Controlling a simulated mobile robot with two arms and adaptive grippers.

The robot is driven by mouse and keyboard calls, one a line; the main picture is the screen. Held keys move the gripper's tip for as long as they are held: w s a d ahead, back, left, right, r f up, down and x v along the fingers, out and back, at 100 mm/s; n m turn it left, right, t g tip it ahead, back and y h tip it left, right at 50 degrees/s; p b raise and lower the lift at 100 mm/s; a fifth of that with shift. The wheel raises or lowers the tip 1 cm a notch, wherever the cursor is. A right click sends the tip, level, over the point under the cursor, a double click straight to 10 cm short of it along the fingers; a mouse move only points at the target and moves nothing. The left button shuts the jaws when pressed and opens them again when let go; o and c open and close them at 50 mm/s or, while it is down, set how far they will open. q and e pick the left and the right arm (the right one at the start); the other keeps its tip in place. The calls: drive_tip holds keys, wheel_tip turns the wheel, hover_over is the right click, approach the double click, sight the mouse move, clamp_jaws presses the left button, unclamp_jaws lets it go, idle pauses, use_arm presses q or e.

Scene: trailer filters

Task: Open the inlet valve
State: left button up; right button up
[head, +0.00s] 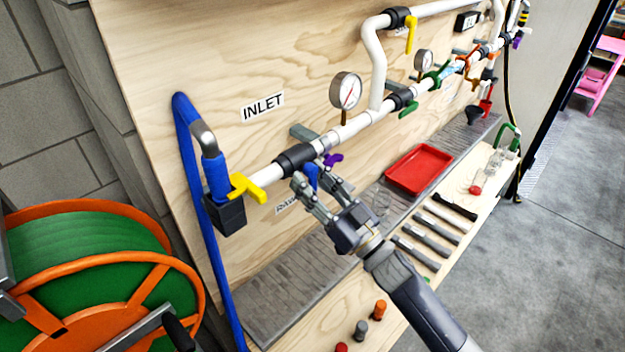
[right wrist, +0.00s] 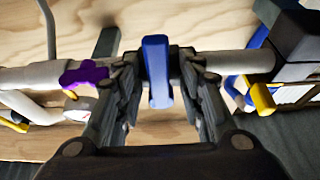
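An INLET sign (head: 263,107) is on the plywood board above the left end of the white pipe. A blue valve handle (head: 311,179) hangs from a black valve body (head: 295,159) below and right of the sign. In the right wrist view the blue handle (right wrist: 157,72) stands between the two fingers. My right gripper (head: 313,174) is open around it, with a finger on either side and gaps showing. A yellow handle (head: 247,187) is left of it and a purple handle (head: 333,159) right of it. My left gripper is not in view.
A blue hose (head: 190,150) runs down at the pipe's left end, beside an orange and green reel (head: 90,260). A pressure gauge (head: 345,91) stands above the pipe. A red tray (head: 418,168) and several tools lie on the bench. Open floor is at right.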

clamp_jaws()
drive_tip(key=shift+d+n, duration=0.1)
drive_tip(key=shift+n, duration=0.2)
drive_tip(key=n, duration=0.1)
drive_tip(key=n+g+y, duration=0.1)
drive_tip(key=n+b, duration=0.1)
drive_tip(key=shift+w+d+n+g+y, duration=0.2)
drive_tip(key=shift+w+n+g+y, duration=0.1)
drive_tip(key=shift+g, duration=0.1)
drive_tip(key=shift+w+d+r+n+g+y, duration=0.15)
drive_tip(key=shift+n+g, duration=0.3)
drive_tip(key=shift+n, duration=0.5)
drive_tip(key=shift+d+n+g+y, duration=0.15)
drive_tip(key=shift+n+g, duration=0.25)
drive_tip(key=shift+n, duration=0.6)
drive_tip(key=shift+w+r+n+g+y, duration=0.15)
drive_tip(key=shift+n+g, duration=0.3)
drive_tip(key=shift+n, duration=0.5)
drive_tip(key=shift+f, duration=0.1)
unclamp_jaws()
